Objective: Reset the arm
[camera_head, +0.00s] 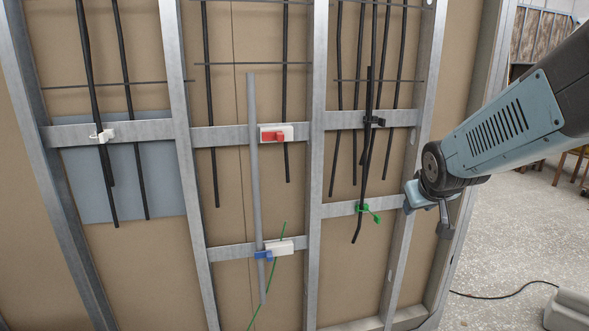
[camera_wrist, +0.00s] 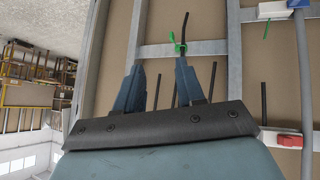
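My arm reaches in from the right in the head view, blue-grey with a dark wrist. My gripper (camera_head: 430,213) is in front of the right metal stud of the wall frame. In the wrist view, my gripper (camera_wrist: 159,66) shows two blue fingers spread apart with nothing between them. A green clip (camera_head: 364,209) holds a black cable on the lower right crossbar, left of my gripper. The green clip also shows in the wrist view (camera_wrist: 178,46), beyond the right fingertip. I cannot tell whether my gripper touches the frame.
The wall frame (camera_head: 318,110) carries black cables and a grey pipe (camera_head: 253,170). A red clip (camera_head: 276,135), a blue clip (camera_head: 265,255), a white clip (camera_head: 102,136) and a black clip (camera_head: 374,121) sit on crossbars. Speckled floor (camera_head: 510,225) lies open at right; a cable crosses it.

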